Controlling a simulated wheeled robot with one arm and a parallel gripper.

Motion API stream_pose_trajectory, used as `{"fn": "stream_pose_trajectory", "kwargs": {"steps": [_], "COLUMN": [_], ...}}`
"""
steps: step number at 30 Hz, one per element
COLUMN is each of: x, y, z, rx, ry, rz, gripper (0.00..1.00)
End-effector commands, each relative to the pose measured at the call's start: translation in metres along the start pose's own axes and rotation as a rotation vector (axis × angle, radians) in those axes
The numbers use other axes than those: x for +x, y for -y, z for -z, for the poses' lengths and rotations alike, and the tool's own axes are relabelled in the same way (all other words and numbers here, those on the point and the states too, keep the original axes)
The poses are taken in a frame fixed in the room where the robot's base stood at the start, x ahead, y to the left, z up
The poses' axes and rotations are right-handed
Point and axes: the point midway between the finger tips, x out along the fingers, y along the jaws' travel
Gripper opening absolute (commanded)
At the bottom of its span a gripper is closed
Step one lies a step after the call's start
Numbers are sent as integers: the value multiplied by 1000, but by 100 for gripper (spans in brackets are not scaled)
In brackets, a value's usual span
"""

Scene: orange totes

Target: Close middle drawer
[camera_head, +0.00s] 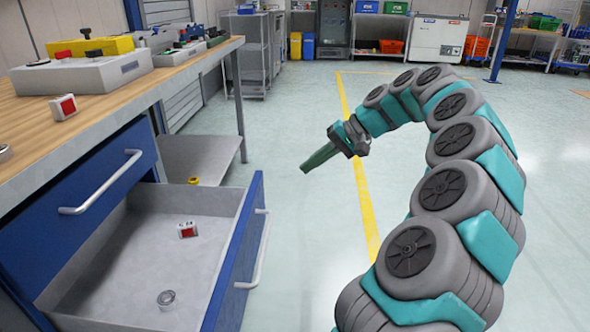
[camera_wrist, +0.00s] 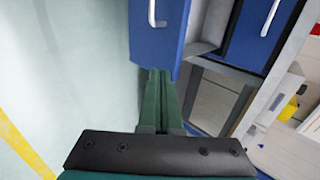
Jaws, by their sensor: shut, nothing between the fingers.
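The open drawer (camera_head: 240,262) has a blue front and a grey inside, and is pulled out from the workbench at the lower left of the head view. Its white bar handle (camera_head: 260,250) faces right. A small red and white box (camera_head: 187,230) and a round metal ring (camera_head: 166,298) lie in it. My gripper (camera_head: 306,170) is shut and empty, beyond the drawer's far end and to its right. In the wrist view my gripper (camera_wrist: 160,72) reaches up to the lower edge of the blue drawer front (camera_wrist: 155,38); I cannot tell whether they touch.
A shut blue drawer (camera_head: 85,195) sits above the open one, under the wooden bench top (camera_head: 30,125). Grey trays (camera_head: 85,75) and a red and white box (camera_head: 63,107) stand on the bench. The floor (camera_head: 310,235) right of the drawer is clear.

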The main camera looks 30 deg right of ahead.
Motion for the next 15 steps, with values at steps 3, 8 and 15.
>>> {"fn": "stream_pose_trajectory", "kwargs": {"steps": [3, 8, 15], "x": [19, 51, 94], "y": [1, 1, 7], "z": [-1, -1, -2], "rx": [-1, -1, -3], "ry": [3, 3, 4], "rz": [-1, -1, -1], "gripper": [0, 0, 0]}}
